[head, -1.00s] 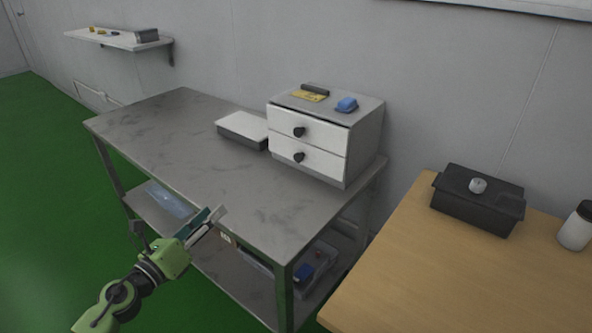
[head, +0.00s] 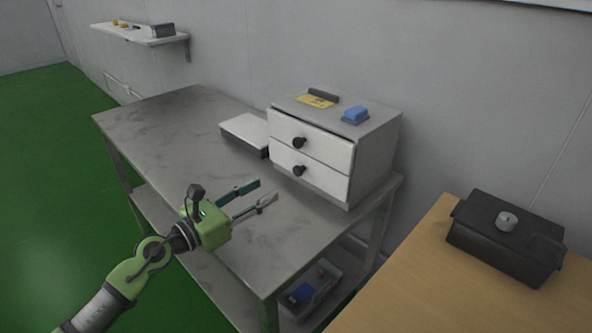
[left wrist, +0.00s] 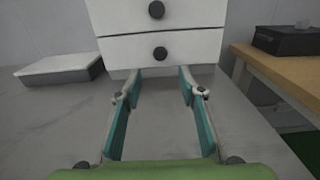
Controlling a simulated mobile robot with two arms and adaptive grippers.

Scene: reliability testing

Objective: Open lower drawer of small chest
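The small chest (head: 374,156) stands on the grey metal table, with two white drawers and dark round knobs. Its lower drawer (head: 322,180) looks shut, and its knob (head: 299,170) faces my arm. The upper drawer (head: 318,148) has a dark gap along its top edge. My left gripper (head: 268,191) is open and empty, above the table in front of the chest. In the left wrist view, the lower knob (left wrist: 160,53) is ahead, roughly centred between the open fingers (left wrist: 155,80), and apart from them. My right gripper is not in view.
A flat white-topped box (head: 246,131) lies left of the chest on the grey table (head: 165,125). A blue item (head: 355,115) and a yellow item (head: 315,101) lie on the chest. A wooden table (head: 420,290) with a black box (head: 505,240) stands at the right.

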